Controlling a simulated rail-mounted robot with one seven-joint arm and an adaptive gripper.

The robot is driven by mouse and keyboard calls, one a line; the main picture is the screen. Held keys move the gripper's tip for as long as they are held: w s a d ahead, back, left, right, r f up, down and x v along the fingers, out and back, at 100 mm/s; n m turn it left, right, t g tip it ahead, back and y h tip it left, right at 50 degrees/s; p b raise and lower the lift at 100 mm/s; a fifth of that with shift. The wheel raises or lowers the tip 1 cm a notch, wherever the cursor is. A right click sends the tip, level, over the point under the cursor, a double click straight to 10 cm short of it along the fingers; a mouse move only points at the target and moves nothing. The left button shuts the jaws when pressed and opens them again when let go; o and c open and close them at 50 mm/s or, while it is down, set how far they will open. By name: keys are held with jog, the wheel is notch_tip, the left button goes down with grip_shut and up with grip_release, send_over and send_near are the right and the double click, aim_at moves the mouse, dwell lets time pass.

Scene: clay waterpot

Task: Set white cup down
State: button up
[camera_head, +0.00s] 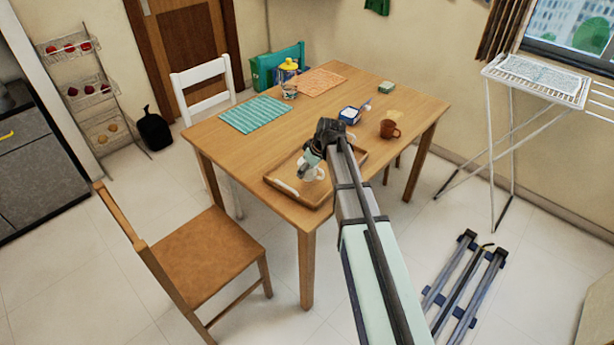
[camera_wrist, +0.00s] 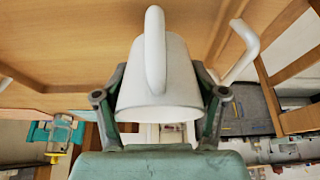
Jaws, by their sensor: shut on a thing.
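A white cup (camera_head: 312,173) is between the fingers of my gripper (camera_head: 308,162), over the wooden tray (camera_head: 308,203) at the near end of the table. In the wrist view the cup (camera_wrist: 180,80) fills the middle, its handle facing the camera, with the fingers of my gripper (camera_wrist: 160,100) shut on either side of it. The wrist picture looks upside down, so the cup appears roughly upright. Its base is hidden, and I cannot tell whether it touches the tray.
On the table (camera_head: 235,152) are a brown mug (camera_head: 389,129), a blue-and-white dish (camera_head: 349,115), a teal placemat (camera_head: 256,115), an orange placemat (camera_head: 320,80) and a yellow-topped jar (camera_head: 288,70). A wooden chair (camera_head: 205,250) stands at the near left. The tray has raised edges.

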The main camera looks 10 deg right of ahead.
aim_at(318, 168)
jog(key=shift+f+p, duration=0.3)
jog(key=shift+f, duration=1.55)
jog(key=shift+f, duration=0.3)
jog(key=o, duration=1.3)
jog(key=shift+r, duration=0.15)
jog(key=shift+r, duration=0.3)
jog(key=b+v, duration=0.2)
jog(key=v, duration=0.9)
jog(key=shift+s+d+r, duration=0.15)
jog(key=shift+s+r, duration=0.05)
jog(key=shift+r, duration=0.05)
